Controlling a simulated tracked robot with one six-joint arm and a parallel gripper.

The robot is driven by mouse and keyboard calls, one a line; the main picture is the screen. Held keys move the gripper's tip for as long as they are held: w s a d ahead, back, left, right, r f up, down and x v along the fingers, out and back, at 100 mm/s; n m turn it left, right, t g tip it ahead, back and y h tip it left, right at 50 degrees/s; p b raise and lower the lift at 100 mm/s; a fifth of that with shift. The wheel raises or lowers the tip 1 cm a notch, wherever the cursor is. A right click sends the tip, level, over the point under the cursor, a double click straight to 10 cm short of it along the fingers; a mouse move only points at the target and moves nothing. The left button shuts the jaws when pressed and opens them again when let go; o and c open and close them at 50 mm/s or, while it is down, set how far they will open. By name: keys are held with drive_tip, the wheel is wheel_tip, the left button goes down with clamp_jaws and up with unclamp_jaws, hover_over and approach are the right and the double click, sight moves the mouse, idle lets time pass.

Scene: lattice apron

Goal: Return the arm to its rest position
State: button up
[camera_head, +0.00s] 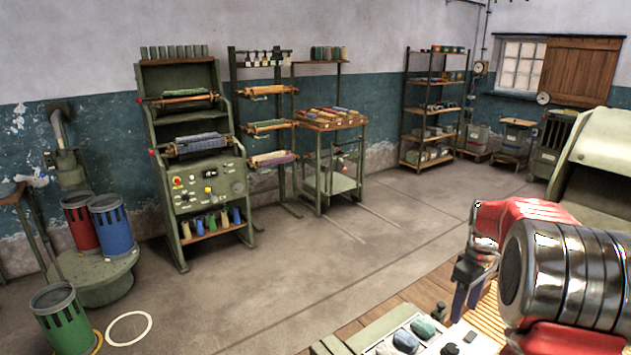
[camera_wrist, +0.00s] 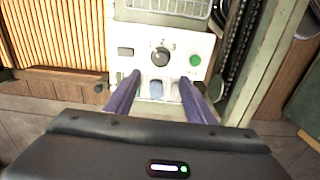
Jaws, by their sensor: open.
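My arm (camera_head: 570,265), red with ribbed chrome, reaches in from the right edge in the head view. My gripper (camera_head: 466,300) points down at its end, with two purple-blue fingers apart. In the wrist view my gripper (camera_wrist: 158,82) is open, and I see nothing held between the fingers. It faces a white control panel (camera_wrist: 185,42) with a black dial (camera_wrist: 160,56), a green button (camera_wrist: 195,60) and small pale-blue and grey parts low between the fingertips. I cannot tell how far the fingertips are from the panel.
A tray (camera_head: 375,349) with dark rounded items lies left of my gripper. A slatted wooden surface (camera_wrist: 55,40) is left of the panel. A large pale green machine (camera_head: 605,150) stands behind my arm. A green machine (camera_head: 205,190) and shelves stand along the wall. The middle floor (camera_head: 300,265) is clear.

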drive_tip(key=s+a+r+m+t, duration=0.2)
drive_tip(key=s+a+r, duration=0.2)
drive_tip(key=s+a, duration=0.4)
drive_tip(key=s+a+r+m+t, duration=0.1)
drive_tip(key=s+a+r, duration=0.3)
drive_tip(key=s+a, duration=0.5)
drive_tip(key=s+a+r+m+t, duration=0.2)
drive_tip(key=s+a+r, duration=0.2)
drive_tip(key=s+a, duration=0.5)
drive_tip(key=shift+a+m+t, duration=0.3)
drive_tip(key=shift+a+m, duration=0.1)
drive_tip(key=shift+a, duration=0.05)
drive_tip(key=shift+c, duration=0.4)
clamp_jaws()
